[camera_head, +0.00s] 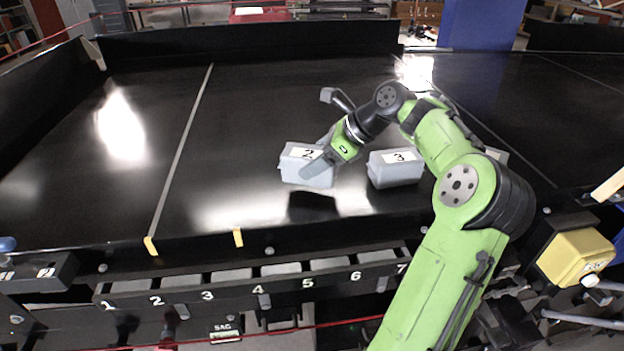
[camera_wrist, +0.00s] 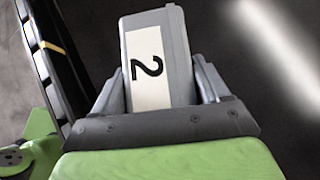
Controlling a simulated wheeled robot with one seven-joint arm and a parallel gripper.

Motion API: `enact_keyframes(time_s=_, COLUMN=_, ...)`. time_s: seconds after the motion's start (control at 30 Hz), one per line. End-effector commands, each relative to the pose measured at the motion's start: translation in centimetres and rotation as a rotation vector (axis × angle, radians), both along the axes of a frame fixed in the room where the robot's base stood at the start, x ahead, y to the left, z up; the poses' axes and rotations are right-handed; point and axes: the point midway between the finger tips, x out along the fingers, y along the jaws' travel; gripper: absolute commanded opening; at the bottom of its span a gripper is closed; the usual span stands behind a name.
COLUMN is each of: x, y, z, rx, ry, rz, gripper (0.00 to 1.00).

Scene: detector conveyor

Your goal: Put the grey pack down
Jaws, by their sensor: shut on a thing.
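The grey pack (camera_head: 293,170) carries a white label with a 2. In the head view it hangs in my gripper (camera_head: 322,168) over the dark conveyor, with a dark shadow on the belt below and in front of it, so it looks raised. In the wrist view the pack (camera_wrist: 178,70) sits between the two grey fingers of my gripper (camera_wrist: 160,88), its label facing the camera. The gripper is shut on the pack. Its underside is hidden.
A second grey pack (camera_head: 395,168), labelled 3, stands on the conveyor (camera_head: 270,95) just right of the held one. Another pack is partly hidden behind my arm. A numbered rack (camera_head: 235,290) runs along the front edge. The belt to the left is clear.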

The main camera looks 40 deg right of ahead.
Motion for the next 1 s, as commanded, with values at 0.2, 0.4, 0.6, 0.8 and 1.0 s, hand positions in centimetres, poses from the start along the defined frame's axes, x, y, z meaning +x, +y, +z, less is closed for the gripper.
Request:
enact_keyframes(time_s=0.2, x=0.0, y=0.1, z=-3.6, rx=-0.001, ry=-0.002, rz=0.001, gripper=0.27)
enact_keyframes(time_s=0.4, x=0.0, y=0.0, z=-3.4, rx=-0.002, ry=-0.002, rz=0.001, gripper=0.27)
enact_keyframes(time_s=0.6, x=0.0, y=0.1, z=-3.6, rx=-0.001, ry=0.000, rz=0.002, gripper=0.90)
enact_keyframes(time_s=0.8, x=0.0, y=0.0, z=-3.6, rx=-0.001, ry=-0.001, rz=0.001, gripper=1.00)
enact_keyframes(time_s=1.0, x=-0.7, y=-0.5, z=-2.4, rx=0.000, ry=-0.001, rz=-0.002, gripper=1.00)
